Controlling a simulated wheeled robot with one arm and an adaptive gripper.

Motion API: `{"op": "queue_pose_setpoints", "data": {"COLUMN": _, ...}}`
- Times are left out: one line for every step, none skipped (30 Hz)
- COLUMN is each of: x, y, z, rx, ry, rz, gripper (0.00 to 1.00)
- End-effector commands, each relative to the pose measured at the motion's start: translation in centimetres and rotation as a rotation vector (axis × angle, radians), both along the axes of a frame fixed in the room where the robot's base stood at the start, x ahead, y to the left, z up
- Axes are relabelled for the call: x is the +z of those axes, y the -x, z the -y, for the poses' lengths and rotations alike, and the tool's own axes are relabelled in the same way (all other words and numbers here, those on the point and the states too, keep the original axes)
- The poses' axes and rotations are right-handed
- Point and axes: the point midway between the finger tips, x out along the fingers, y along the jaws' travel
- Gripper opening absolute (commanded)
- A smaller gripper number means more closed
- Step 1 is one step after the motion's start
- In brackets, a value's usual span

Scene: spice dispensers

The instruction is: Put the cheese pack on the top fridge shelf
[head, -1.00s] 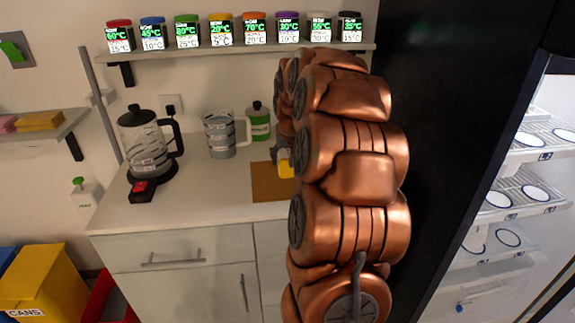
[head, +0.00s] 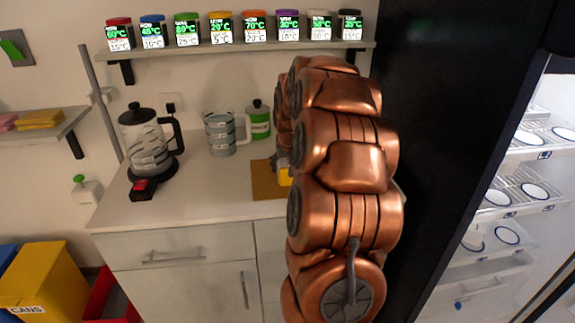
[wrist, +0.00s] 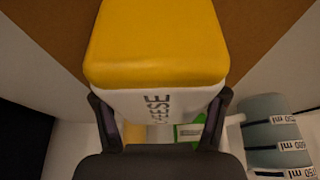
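The cheese pack (wrist: 157,45) is a yellow block with a white side bearing dark lettering. It fills the upper middle of the wrist view. My gripper (wrist: 160,103) has one dark finger against each side of its white part and appears shut on it. In the head view a small yellow part of the pack (head: 285,178) shows beside my copper arm, over the brown board; the arm hides the rest. I cannot tell whether it touches the board. The fridge shelves (head: 520,185) are at the right edge of the head view, with the top one partly cut off.
A tall black panel (head: 430,110) stands between the counter and the fridge. A kettle (head: 148,145), a measuring mug (head: 221,133) and a green bottle (head: 259,120) stand on the counter (head: 205,190). Several spice dispensers (head: 232,28) line the wall shelf above.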

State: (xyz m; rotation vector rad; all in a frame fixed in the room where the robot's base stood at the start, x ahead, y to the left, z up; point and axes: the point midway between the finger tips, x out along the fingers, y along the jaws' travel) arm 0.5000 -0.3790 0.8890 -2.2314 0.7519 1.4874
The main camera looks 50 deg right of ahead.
Motion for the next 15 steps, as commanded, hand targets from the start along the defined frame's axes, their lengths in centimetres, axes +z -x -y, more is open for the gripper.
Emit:
{"op": "queue_pose_setpoints", "data": {"x": 0.02, "y": 0.0, "z": 0.0, "rx": 0.0, "ry": 0.0, "rz": 0.0, "gripper": 0.8}}
{"op": "queue_pose_setpoints", "data": {"x": 0.02, "y": 0.0, "z": 0.0, "rx": 0.0, "ry": 0.0, "rz": 0.0, "gripper": 0.83}}
{"op": "queue_pose_setpoints", "data": {"x": 0.02, "y": 0.0, "z": 0.0, "rx": 0.0, "ry": 0.0, "rz": 0.0, "gripper": 0.87}}
{"op": "queue_pose_setpoints", "data": {"x": 0.02, "y": 0.0, "z": 0.0, "rx": 0.0, "ry": 0.0, "rz": 0.0, "gripper": 0.9}}
{"op": "queue_pose_setpoints", "data": {"x": 0.02, "y": 0.0, "z": 0.0, "rx": 0.0, "ry": 0.0, "rz": 0.0, "gripper": 0.92}}
{"op": "queue_pose_setpoints", "data": {"x": 0.02, "y": 0.0, "z": 0.0, "rx": 0.0, "ry": 0.0, "rz": 0.0, "gripper": 0.92}}
{"op": "queue_pose_setpoints", "data": {"x": 0.02, "y": 0.0, "z": 0.0, "rx": 0.0, "ry": 0.0, "rz": 0.0, "gripper": 0.92}}
{"op": "queue_pose_setpoints", "data": {"x": 0.02, "y": 0.0, "z": 0.0, "rx": 0.0, "ry": 0.0, "rz": 0.0, "gripper": 0.92}}
{"op": "queue_pose_setpoints", "data": {"x": 0.04, "y": -0.01, "z": 0.0, "rx": 0.0, "ry": 0.0, "rz": 0.0, "gripper": 0.92}}
{"op": "queue_pose_setpoints", "data": {"x": 0.04, "y": -0.01, "z": 0.0, "rx": 0.0, "ry": 0.0, "rz": 0.0, "gripper": 0.92}}
{"op": "queue_pose_setpoints", "data": {"x": 0.04, "y": -0.01, "z": 0.0, "rx": 0.0, "ry": 0.0, "rz": 0.0, "gripper": 0.92}}
{"op": "queue_pose_setpoints", "data": {"x": 0.04, "y": -0.01, "z": 0.0, "rx": 0.0, "ry": 0.0, "rz": 0.0, "gripper": 0.92}}
{"op": "queue_pose_setpoints", "data": {"x": 0.04, "y": 0.0, "z": 0.0, "rx": 0.0, "ry": 0.0, "rz": 0.0, "gripper": 0.92}}
{"op": "queue_pose_setpoints", "data": {"x": 0.08, "y": 0.0, "z": 0.0, "rx": 0.0, "ry": 0.0, "rz": 0.0, "gripper": 0.92}}
{"op": "queue_pose_setpoints", "data": {"x": 0.19, "y": 0.0, "z": 0.0, "rx": 0.0, "ry": 0.0, "rz": 0.0, "gripper": 0.92}}
